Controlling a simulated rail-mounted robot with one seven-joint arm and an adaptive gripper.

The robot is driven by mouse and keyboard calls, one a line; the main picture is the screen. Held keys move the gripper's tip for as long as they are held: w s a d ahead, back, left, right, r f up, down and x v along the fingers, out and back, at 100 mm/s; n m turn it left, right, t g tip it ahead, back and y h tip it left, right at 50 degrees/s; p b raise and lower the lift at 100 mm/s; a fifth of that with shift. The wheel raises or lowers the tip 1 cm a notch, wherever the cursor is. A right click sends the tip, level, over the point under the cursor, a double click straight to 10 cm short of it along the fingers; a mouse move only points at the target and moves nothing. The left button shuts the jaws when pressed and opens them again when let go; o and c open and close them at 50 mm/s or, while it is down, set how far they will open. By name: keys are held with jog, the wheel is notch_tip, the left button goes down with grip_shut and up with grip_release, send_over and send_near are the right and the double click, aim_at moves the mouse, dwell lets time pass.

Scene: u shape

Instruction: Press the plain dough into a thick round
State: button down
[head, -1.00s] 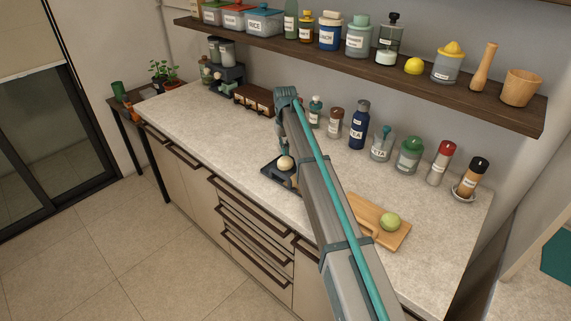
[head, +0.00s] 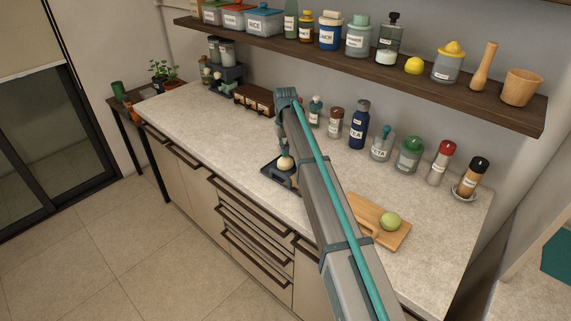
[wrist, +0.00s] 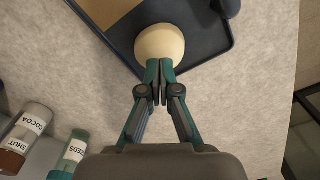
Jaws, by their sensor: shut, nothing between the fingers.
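The plain dough (head: 286,164) is a cream ball on a dark tray (head: 268,166) near the counter's front edge. In the wrist view the dough (wrist: 160,40) looks rounded and sits near a corner of the dark tray (wrist: 205,45). My gripper (wrist: 160,70) is shut and empty, its fingertips together at the near edge of the dough. In the head view my gripper (head: 284,153) points down just above the dough. Whether the tips touch it I cannot tell. My arm hides part of the tray on the right.
A wooden board (head: 366,232) with a green ball (head: 390,221) lies to the right. Several jars and bottles, including a blue bottle (head: 359,124), line the wall. A brown rack (head: 254,98) stands behind. A shelf (head: 430,82) hangs above. The counter left of the tray is clear.

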aim_at(285, 162)
jog(key=shift+f, duration=0.8)
dwell(0.4)
jog(key=shift+r, duration=0.15)
dwell(0.3)
notch_tip(285, 162, up, 9)
jog(key=p, duration=0.3)
jog(key=shift+p, duration=0.35)
dwell(0.5)
